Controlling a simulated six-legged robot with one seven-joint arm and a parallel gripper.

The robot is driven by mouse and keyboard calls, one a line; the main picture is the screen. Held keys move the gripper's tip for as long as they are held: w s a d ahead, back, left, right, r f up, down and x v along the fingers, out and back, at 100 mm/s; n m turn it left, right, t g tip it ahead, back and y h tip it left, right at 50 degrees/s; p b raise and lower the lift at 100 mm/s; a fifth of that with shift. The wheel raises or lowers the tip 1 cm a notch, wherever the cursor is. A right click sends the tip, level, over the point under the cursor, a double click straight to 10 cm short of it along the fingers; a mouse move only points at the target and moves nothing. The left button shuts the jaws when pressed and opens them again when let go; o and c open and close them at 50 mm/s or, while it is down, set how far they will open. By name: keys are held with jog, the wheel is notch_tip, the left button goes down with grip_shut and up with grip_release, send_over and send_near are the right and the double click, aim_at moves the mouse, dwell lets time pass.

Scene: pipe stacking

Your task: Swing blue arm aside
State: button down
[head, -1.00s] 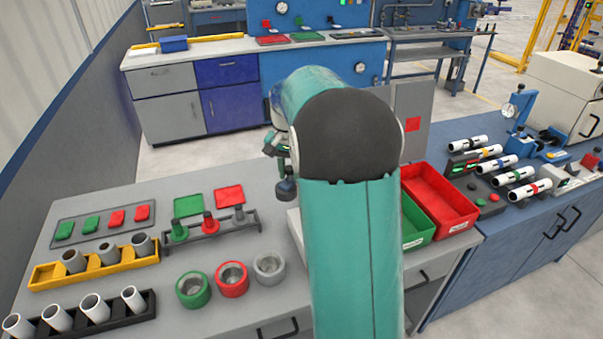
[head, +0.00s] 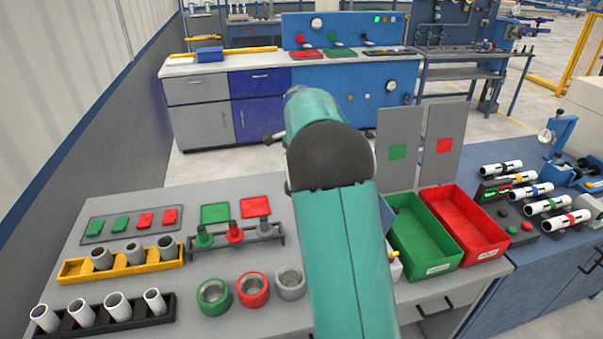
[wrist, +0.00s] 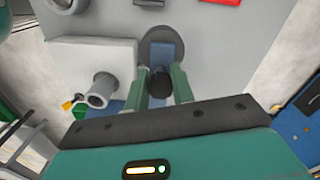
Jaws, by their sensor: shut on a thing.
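In the wrist view, the blue arm (wrist: 163,52) shows partly, between my fingers and in front of a round dark base. A black knob (wrist: 160,84) stands on or close to it. My gripper (wrist: 159,76) has one green finger on each side of the knob and is shut on it. Exact finger contact is hard to see. In the head view my own arm hides my gripper and most of this spot; only a blue sliver (head: 386,212) shows beside my arm.
A white block with a grey pipe-like fitting (wrist: 102,90) lies left of my fingers. In the head view, a green bin (head: 424,262) and red bin (head: 490,248) stand right of my arm. Cups, pipe racks and a peg stand (head: 236,240) fill the bench on the left.

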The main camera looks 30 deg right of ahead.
jog(key=shift+w+r, duration=0.1)
dwell(0.3)
jog(key=c, duration=1.2)
grip_release()
jog(key=shift+w+d, duration=0.1)
notch_tip(320, 180, up, 14)
jog(key=shift+f, duration=0.1)
